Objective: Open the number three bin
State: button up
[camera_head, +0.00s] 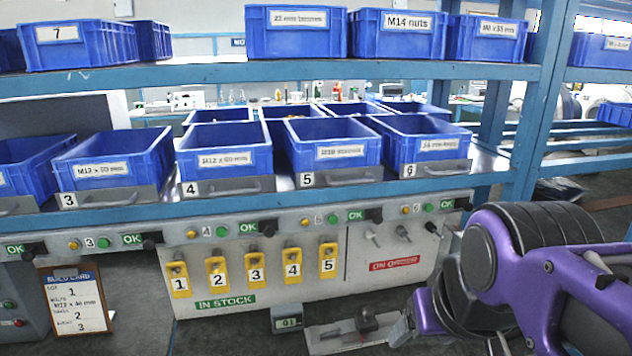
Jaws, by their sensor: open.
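The number three bin (115,162) is a blue open-topped box on the middle shelf at left, labelled M12. It sits on a grey drawer front (120,196) marked 3 with a bar handle (108,199). The drawer front looks in line with its neighbours, not pulled out. My purple and black arm fills the lower right. My gripper (404,328) shows only in part at the bottom, low and far to the right of bin three. It is open and touches no bin; its far finger is hard to make out.
Bins 4 (224,150), 5 (333,143) and 6 (420,140) stand to the right of bin three. Below run lights and OK labels, a board with yellow tags (216,278) and a build card (74,302). A blue post (540,110) stands at right.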

aim_at(120, 167)
jog(key=k+u, duration=0.25)
jog(key=u, duration=0.2)
jog(key=k+j+u, duration=0.2)
jog(key=u, duration=0.25)
jog(key=k+j+u, duration=0.2)
jog(key=u, duration=0.3)
